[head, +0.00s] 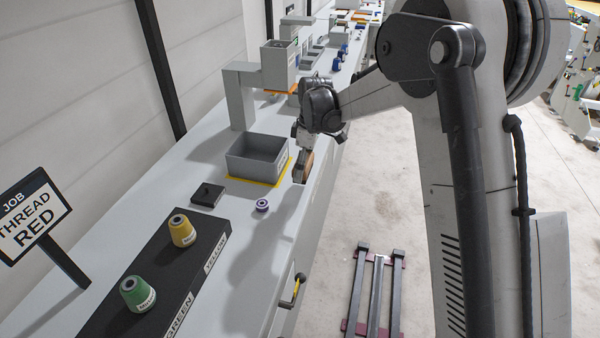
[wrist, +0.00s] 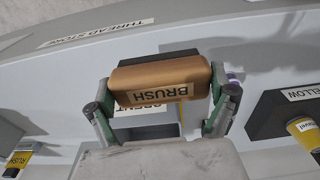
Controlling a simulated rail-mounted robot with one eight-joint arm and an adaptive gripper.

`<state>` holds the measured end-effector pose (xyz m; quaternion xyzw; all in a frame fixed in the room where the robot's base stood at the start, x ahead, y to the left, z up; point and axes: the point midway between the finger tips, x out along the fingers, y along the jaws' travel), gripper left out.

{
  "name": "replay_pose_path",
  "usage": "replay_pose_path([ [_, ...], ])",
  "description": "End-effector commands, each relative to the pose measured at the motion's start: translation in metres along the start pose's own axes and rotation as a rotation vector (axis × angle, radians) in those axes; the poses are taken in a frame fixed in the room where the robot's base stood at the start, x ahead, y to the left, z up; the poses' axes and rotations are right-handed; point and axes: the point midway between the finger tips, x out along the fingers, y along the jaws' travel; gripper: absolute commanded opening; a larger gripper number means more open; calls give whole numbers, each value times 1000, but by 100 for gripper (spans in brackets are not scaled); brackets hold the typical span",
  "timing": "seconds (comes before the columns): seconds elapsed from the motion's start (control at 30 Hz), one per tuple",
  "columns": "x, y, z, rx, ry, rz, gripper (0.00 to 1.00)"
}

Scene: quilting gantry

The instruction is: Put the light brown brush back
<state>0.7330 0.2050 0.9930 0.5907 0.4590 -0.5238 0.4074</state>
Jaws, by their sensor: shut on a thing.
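The light brown brush (wrist: 158,75) is held crosswise between the two fingers of my gripper (wrist: 162,92) in the wrist view. Its BRUSH label reads upside down, and a dark strip shows along its far side. In the head view my gripper (head: 301,172) is at the counter's front edge, just right of the grey open bin (head: 258,170). Only a small brown part of the brush (head: 309,162) shows there. In the wrist view a white label (wrist: 135,112) on the surface behind the brush is partly hidden. I cannot tell whether the brush touches the counter.
A yellow line edges the bin. A purple spool (head: 262,205) and a black square block (head: 207,195) are nearby. Yellow (head: 182,231) and green (head: 138,293) thread cones stand on a black rack. A grey machine head (head: 280,66) rises behind the bin.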

Motion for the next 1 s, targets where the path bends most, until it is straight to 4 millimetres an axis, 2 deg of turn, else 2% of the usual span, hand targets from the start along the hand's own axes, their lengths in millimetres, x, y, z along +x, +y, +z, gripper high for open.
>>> replay_pose_path([
  [0.13,10,11,-11,0,0,0,65],
  [0.37,20,15,-13,1,0,0,65],
  [0.63,52,14,-9,1,0,0,65],
  [1.0,57,14,-8,1,0,0,65],
])
